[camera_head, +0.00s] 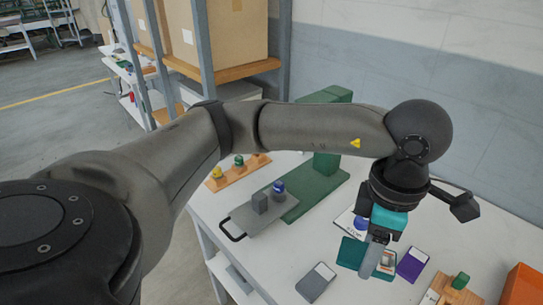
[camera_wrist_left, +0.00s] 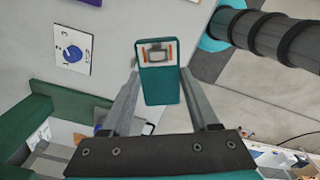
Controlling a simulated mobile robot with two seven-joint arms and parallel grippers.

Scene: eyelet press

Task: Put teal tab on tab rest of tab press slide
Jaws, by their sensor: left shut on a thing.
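The teal tab (camera_head: 350,253), with a pale label and a grey eyelet window at one end, is between the fingers of my left gripper (camera_head: 372,260). The left wrist view shows the tab (camera_wrist_left: 160,85) upright between both fingers, label end away from the palm. In the head view the finger covers its middle. The tab press (camera_head: 325,165) is green, behind my forearm. Its grey slide (camera_head: 243,222) reaches out to the left with a black loop handle. A grey block (camera_head: 260,203) and a blue-topped knob (camera_head: 279,188) stand on it. I cannot make out the tab rest clearly. My right gripper is not in view.
A grey tab (camera_head: 316,282) and a purple tab (camera_head: 412,264) lie on the white table. A wooden stand (camera_head: 440,291) and an orange bin (camera_head: 522,286) are at right. A wooden rack with knobs (camera_head: 232,176) is at left.

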